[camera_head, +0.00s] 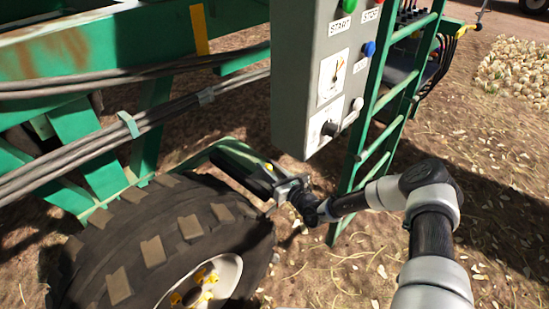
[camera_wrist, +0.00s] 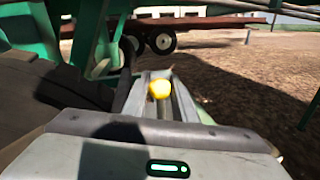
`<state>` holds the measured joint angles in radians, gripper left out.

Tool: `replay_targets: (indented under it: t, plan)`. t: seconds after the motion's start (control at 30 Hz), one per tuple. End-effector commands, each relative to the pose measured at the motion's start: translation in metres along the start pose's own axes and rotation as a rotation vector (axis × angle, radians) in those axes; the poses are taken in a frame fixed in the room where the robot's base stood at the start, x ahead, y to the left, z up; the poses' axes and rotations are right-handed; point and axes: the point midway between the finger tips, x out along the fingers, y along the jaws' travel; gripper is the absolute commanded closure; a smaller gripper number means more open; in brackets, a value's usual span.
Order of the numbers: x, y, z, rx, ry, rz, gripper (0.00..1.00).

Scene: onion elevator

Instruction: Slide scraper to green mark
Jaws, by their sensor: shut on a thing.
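My gripper (camera_head: 262,175) is beside the top of the big tyre, below the grey control box. It is shut on a small yellow knob (camera_head: 268,167), which I take to be the scraper's handle. The yellow knob also shows in the wrist view (camera_wrist: 159,89), in the middle ahead of my gripper's body. Long dark parts reach from there to the upper left over the tyre; I cannot tell how much of them is scraper. I cannot pick out a separate green mark among the green frame parts.
The treaded tyre (camera_head: 150,240) fills the lower left. The grey control box (camera_head: 325,75) hangs just above my gripper, and a green ladder (camera_head: 385,110) stands right of it. Cables (camera_head: 130,125) run along the green frame. Open soil (camera_head: 480,190) lies to the right.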

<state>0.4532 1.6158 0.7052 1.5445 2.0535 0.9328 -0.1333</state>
Motion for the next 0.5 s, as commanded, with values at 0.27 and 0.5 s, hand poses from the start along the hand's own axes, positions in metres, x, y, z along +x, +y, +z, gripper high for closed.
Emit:
replay_targets:
  t: [0.27,0.5]
  plan:
    - [0.0001,-0.0028,0.0009,-0.003,-0.003,-0.007,1.00]
    - [0.0001,-0.0026,0.0010,-0.003,-0.003,-0.007,0.57]
